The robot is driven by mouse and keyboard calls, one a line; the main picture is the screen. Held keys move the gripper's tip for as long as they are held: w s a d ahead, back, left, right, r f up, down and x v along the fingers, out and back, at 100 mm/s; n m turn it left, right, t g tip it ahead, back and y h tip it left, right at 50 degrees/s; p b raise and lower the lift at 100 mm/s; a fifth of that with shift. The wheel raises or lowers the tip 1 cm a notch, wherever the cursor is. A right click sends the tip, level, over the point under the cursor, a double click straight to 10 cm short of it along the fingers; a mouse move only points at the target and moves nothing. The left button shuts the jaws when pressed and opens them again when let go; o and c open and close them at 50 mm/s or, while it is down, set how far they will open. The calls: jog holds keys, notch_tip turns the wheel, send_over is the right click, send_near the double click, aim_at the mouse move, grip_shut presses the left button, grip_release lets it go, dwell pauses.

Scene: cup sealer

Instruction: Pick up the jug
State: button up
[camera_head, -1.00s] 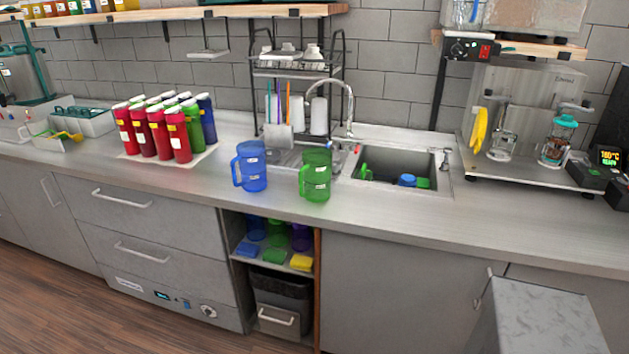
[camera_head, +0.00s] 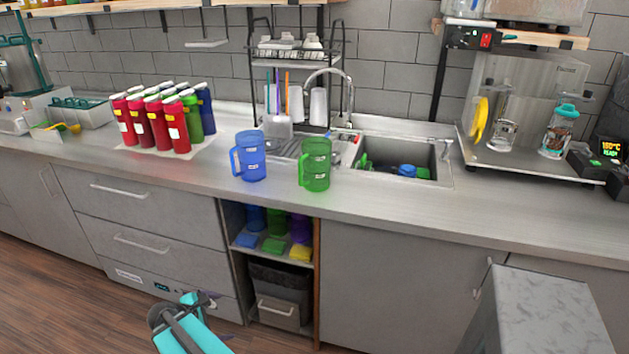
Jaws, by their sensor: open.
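Two jugs with handles on their left sides stand upright on the grey counter. The blue jug (camera_head: 250,157) is on the left and the green jug (camera_head: 315,164) is on the right, with a gap between them. My teal arm shows at the bottom left, in front of the drawers. My gripper (camera_head: 202,299) is small at its far end, below counter height and well away from both jugs. It is open and appears empty; its fingers are partly hidden by the arm.
Several red, green and blue bottles (camera_head: 158,120) stand left of the jugs. A dish rack (camera_head: 292,75) and a sink (camera_head: 400,158) with a tap lie behind and right. An open shelf (camera_head: 271,257) is below. The counter right of the green jug is clear.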

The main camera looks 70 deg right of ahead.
jog(key=d+r+n+h, duration=0.2)
jog(key=d+r+h, duration=0.1)
jog(key=d+r, duration=0.85)
jog(key=n+g+h+b, duration=0.1)
jog(key=n+g+h, duration=0.2)
jog(key=n+h, duration=0.3)
send_near(305, 162)
jog(key=s, duration=0.1)
jog(key=shift+a+r+m+h, duration=0.3)
jog(key=shift+a+r+m, duration=0.1)
jog(key=shift+a+r, duration=0.1)
jog(key=p+x, duration=0.1)
jog(key=x, duration=0.6)
jog(key=shift+d+p, duration=0.3)
jog(key=shift+s+d, duration=0.25)
jog(key=shift+d, duration=0.3)
